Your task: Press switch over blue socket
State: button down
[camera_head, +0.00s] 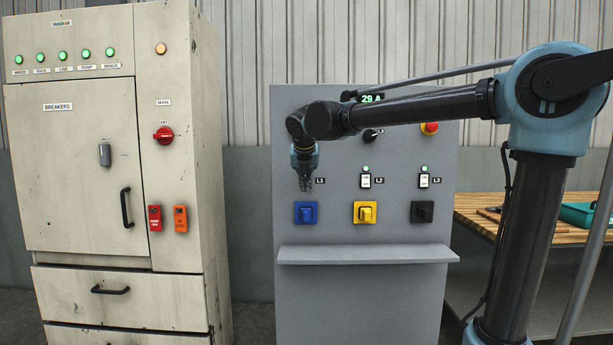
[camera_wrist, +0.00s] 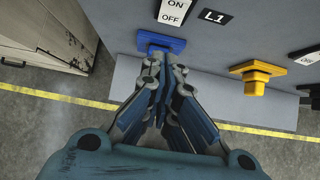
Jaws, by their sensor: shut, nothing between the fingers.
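The blue socket (camera_head: 306,212) is at the left of the grey panel's socket row, and it also shows in the wrist view (camera_wrist: 161,43). The white switch (camera_wrist: 175,10) over it, marked ON and OFF, shows at the top edge of the wrist view next to the L1 label (camera_wrist: 213,17). In the head view my gripper hides this switch. My gripper (camera_head: 305,187) is shut and empty, in front of the panel just above the blue socket. In the wrist view its fingertips (camera_wrist: 164,60) appear just below the blue socket. I cannot tell whether they touch anything.
A yellow socket (camera_head: 365,212) and a black socket (camera_head: 421,211) sit to the right, under switches L2 (camera_head: 366,181) and L3 (camera_head: 424,181) with lit green lamps. A shelf (camera_head: 367,254) juts out below. A breaker cabinet (camera_head: 90,160) stands left, a wooden bench (camera_head: 540,219) right.

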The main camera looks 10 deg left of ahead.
jog(key=shift+w+a+f, duration=0.2)
jog(key=shift+w+f, duration=0.05)
jog(key=shift+w, duration=0.5)
jog(key=shift+w+a+f, duration=0.15)
jog(key=shift+w+f, duration=0.1)
jog(key=shift+w, duration=0.55)
jog(key=shift+w+a+f, duration=0.2)
jog(key=shift+w+f, duration=0.05)
jog(key=shift+w, duration=0.5)
